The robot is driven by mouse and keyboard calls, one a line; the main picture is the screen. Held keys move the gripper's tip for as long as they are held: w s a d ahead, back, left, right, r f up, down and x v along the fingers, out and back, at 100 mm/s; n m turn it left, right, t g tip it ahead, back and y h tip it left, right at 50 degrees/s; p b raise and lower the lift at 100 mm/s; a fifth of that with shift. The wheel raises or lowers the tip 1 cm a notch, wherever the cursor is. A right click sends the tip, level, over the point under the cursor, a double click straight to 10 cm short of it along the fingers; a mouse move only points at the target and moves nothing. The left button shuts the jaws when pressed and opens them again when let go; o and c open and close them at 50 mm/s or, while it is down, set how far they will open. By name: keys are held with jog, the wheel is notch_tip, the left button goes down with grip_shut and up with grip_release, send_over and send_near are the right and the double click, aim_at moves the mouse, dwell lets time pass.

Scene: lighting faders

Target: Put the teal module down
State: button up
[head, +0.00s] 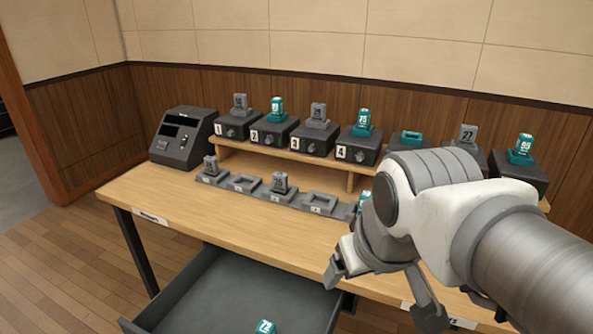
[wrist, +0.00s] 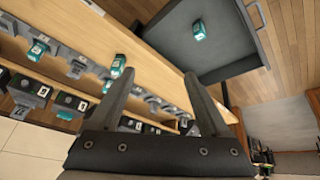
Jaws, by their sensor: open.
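A teal module (head: 265,327) with a white number label lies in the open grey drawer (head: 225,288). In the wrist view this module (wrist: 199,29) lies on the drawer floor (wrist: 225,50), apart from the fingers. My gripper (head: 380,299) is over the front of the table, to the right of the drawer module. In the wrist view my gripper (wrist: 158,78) is open, with nothing between its fingers. Another teal module (head: 364,200) stands in the front row, partly hidden by my arm.
Black numbered boxes (head: 316,138) stand on a raised wooden shelf, several bearing grey or teal modules. A row of grey holders (head: 243,184) lies in front, some empty. A dark console (head: 180,137) stands at the left. The table's front left is clear.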

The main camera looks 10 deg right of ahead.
jog(key=w+d+r+n+g+p, duration=0.1)
jog(key=w+d+n+p, duration=0.2)
jog(key=w+n, duration=0.3)
jog(key=w+d+n+g+p, duration=0.2)
jog(key=w+d+n+p, duration=0.15)
jog(key=w, duration=0.45)
jog(key=w+d+r+n+g+p, duration=0.1)
jog(key=w+d+n+p, duration=0.25)
jog(key=w, duration=0.35)
jog(key=w+d+f+n+g+p, duration=0.1)
jog(key=w+d+f+n+p, duration=0.3)
jog(key=w+f+n, duration=0.15)
jog(key=shift+n, duration=0.25)
notch_tip(320, 180, down, 12)
jog(key=shift+s+f+b, duration=0.1)
jog(key=shift+f+b, duration=0.1)
jog(key=shift+b, duration=0.5)
jog(key=shift+w+d+f, duration=0.1)
jog(key=shift+w+f, duration=0.1)
jog(key=shift+f, duration=1.15)
jog(key=shift+w+f, duration=0.15)
jog(key=shift+f, duration=1.15)
grip_shut()
